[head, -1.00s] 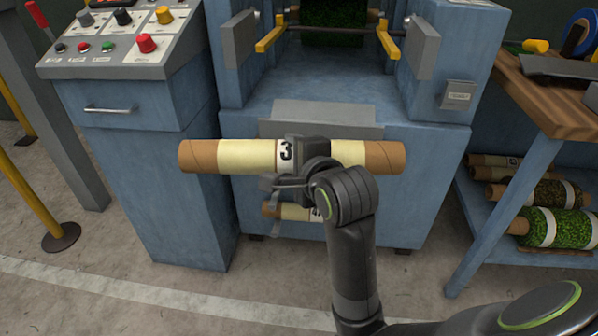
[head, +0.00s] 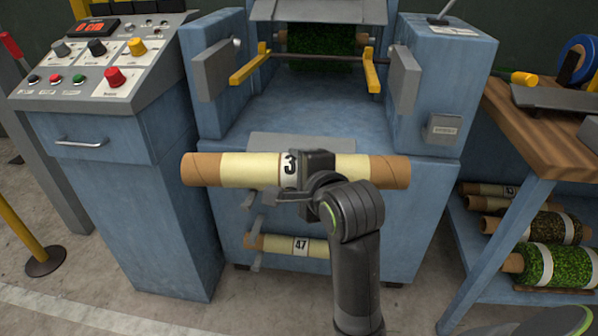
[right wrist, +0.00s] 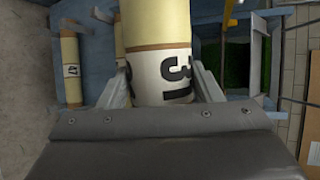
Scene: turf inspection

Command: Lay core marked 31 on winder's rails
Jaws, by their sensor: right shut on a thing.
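A cardboard core (head: 250,170) with cream paper bands is held level in front of the blue winder (head: 350,115). In the right wrist view the core (right wrist: 160,40) reads 31; in the head view only the 3 shows, the rest hidden by my gripper. My right gripper (head: 308,185) is shut around its middle, and its fingers (right wrist: 160,90) show on both sides of the label. The winder's two yellow rails, left (head: 250,68) and right (head: 371,72), are farther back and higher in the picture, apart from the core. My left gripper is not in view.
A core marked 47 (head: 285,244) rests low on the winder's front. A control console (head: 110,70) stands at left. A wooden bench (head: 545,125) at right has cores and turf rolls (head: 555,265) on its lower shelf. A green turf roll (head: 320,45) sits behind the rails.

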